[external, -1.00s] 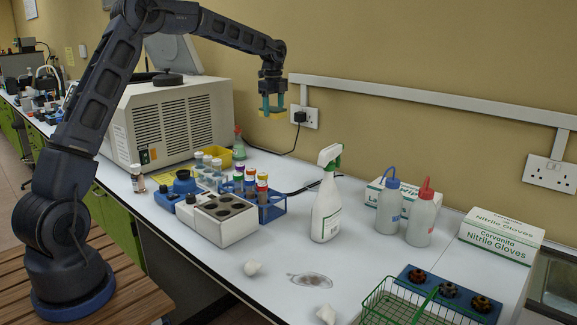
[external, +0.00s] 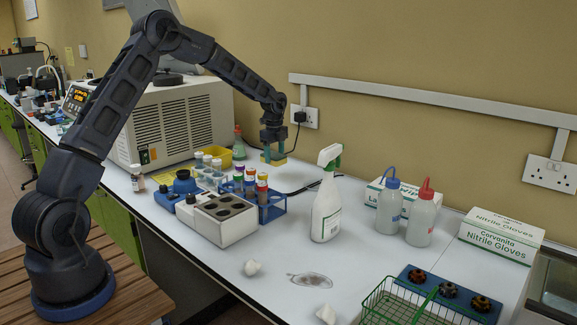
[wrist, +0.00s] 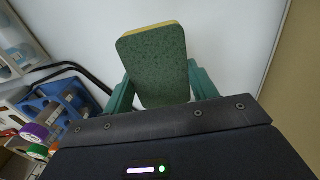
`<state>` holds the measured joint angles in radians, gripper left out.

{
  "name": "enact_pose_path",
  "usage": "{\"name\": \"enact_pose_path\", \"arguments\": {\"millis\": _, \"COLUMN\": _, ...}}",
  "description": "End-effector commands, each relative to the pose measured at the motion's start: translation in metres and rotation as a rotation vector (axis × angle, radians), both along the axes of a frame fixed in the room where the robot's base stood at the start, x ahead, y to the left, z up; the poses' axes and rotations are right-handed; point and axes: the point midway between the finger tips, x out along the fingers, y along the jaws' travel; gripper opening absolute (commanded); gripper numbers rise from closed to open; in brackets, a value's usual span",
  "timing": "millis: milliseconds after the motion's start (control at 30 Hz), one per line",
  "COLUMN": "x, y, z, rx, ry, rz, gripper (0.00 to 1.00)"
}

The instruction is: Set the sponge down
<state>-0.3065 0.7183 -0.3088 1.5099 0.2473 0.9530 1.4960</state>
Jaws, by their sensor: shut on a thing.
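The sponge (wrist: 153,60) has a green scouring face and a yellow side, and fills the upper middle of the wrist view. My gripper (wrist: 160,88) is shut on it, with a teal finger on each side. In the external view my gripper (external: 273,153) holds the sponge (external: 275,161) in the air above the bench, behind the blue tube rack and left of the spray bottle. The sponge looks small there. The white bench top (external: 340,268) shows below it, and the wrist view shows a plain white surface beyond it.
A blue rack (external: 272,208) with capped tubes stands in front of my gripper. A spray bottle (external: 326,205) stands to the right. A yellow tray (external: 238,152) and a large white machine (external: 185,120) are to the left. A black cable (external: 300,188) lies behind the rack.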

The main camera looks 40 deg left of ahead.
Motion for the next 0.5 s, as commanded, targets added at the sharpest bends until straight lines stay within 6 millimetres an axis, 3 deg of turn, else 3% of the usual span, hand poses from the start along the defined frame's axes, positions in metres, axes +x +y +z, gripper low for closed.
{"name": "enact_pose_path", "arguments": {"millis": 333, "x": 0.000, "y": 0.000, "z": -0.026, "rx": 0.000, "ry": 0.001, "rz": 0.000, "gripper": 0.37}}
{"name": "enact_pose_path", "arguments": {"millis": 500, "x": -0.001, "y": 0.001, "z": -0.050, "rx": 0.001, "ry": 0.002, "rz": -0.001, "gripper": 0.37}}
